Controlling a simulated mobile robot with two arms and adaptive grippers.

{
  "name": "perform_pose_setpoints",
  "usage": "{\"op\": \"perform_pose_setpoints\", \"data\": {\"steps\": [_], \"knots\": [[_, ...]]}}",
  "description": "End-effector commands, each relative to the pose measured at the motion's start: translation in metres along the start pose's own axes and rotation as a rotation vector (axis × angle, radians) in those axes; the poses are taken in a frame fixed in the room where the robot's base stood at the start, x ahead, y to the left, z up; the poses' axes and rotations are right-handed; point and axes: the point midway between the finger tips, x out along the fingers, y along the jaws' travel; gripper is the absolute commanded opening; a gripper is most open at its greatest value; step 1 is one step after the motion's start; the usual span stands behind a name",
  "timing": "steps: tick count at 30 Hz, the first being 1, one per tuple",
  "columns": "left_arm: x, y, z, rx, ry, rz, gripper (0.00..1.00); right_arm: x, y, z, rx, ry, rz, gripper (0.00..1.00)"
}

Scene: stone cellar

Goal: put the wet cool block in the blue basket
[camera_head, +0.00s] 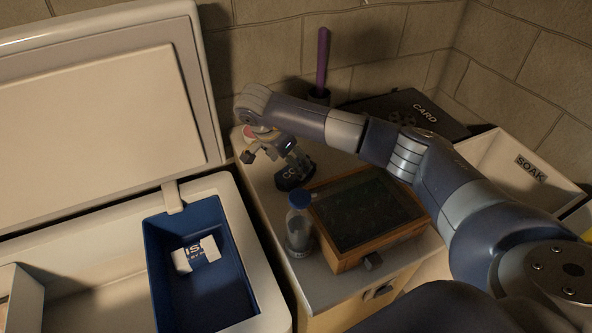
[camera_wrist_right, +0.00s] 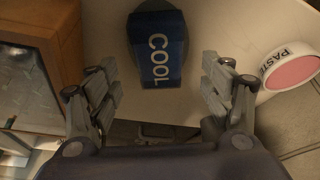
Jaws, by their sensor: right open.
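The cool block (camera_wrist_right: 157,48) is dark blue with COOL in white letters. It rests on a dark round base (camera_wrist_right: 190,40) on the pale cabinet top; in the head view the block (camera_head: 293,171) is partly hidden by my right gripper (camera_head: 273,158). In the right wrist view my right gripper (camera_wrist_right: 161,85) is open and empty, its fingers spread to either side of the block's near end, not touching it. I cannot tell whether the block is wet. The blue basket (camera_head: 222,232) hangs inside the open chest at lower left. My left gripper is not in view.
A white-and-blue packet (camera_head: 196,254) lies in the basket. A blue-capped bottle (camera_head: 299,226) and a wooden-framed box (camera_head: 340,247) stand right of the basket. A PASTE tub (camera_wrist_right: 292,68) is beside the gripper. A SOAK bin (camera_head: 500,155) and a dark CARD box (camera_head: 440,113) are behind.

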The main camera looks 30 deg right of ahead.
Motion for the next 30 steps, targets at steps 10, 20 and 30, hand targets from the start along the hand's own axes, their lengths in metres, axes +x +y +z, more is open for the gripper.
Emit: {"op": "perform_pose_setpoints", "data": {"steps": [10,20,30], "knots": [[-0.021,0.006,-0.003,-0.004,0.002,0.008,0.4,0.042,0.002,0.0,-0.001,-0.001,0.001,0.73],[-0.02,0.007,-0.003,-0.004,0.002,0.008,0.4,0.043,0.001,0.0,-0.001,-0.001,-0.001,0.51],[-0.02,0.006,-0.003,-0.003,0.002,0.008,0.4,0.043,0.001,0.0,-0.001,-0.001,-0.001,0.16]]}}
